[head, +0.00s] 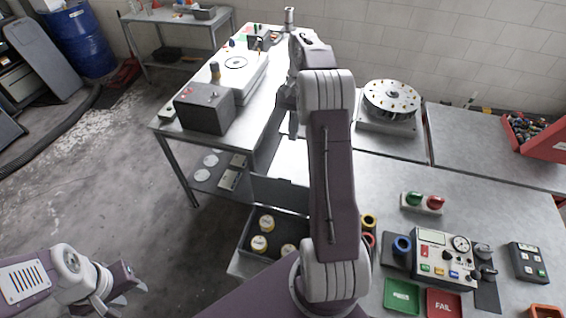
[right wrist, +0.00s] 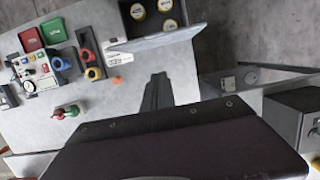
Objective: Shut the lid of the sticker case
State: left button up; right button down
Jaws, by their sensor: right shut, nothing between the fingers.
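The sticker case (head: 246,239) is a dark open box at the near edge of the bench in the head view, with round yellow-and-white stickers inside. Its lid (head: 278,191) stands up along the far side. My right arm hides the case's right part. In the right wrist view the case (right wrist: 124,21) is at the top, and its lid (right wrist: 157,42) is raised along the lower side. My right gripper (right wrist: 158,78) is shut and empty, apart from the lid; in the head view it (head: 293,132) is beyond the lid. My left gripper (head: 125,287) is open and empty, low at the left.
A control panel (head: 443,252), green tray (head: 402,296) and red FAIL tray (head: 443,303) are right of the case. Coloured rollers (right wrist: 90,64) stand beside it. A round dial fixture (head: 391,98) and a dark box (head: 204,108) lie farther back. Floor is clear at left.

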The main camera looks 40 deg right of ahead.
pick_arm(q)
notch_tip(320, 180, up, 3)
jog(key=p, duration=0.2)
jog(key=shift+w+a+f+p, duration=0.1)
jog(key=shift+f+p, duration=0.1)
jog(key=shift+p, duration=0.2)
pick_arm(e)
jog(key=s+a+f, duration=0.3)
jog(key=a+f, duration=0.2)
jog(key=f, duration=0.5)
jog(key=shift+s+a, duration=0.15)
jog(key=shift+s, duration=0.2)
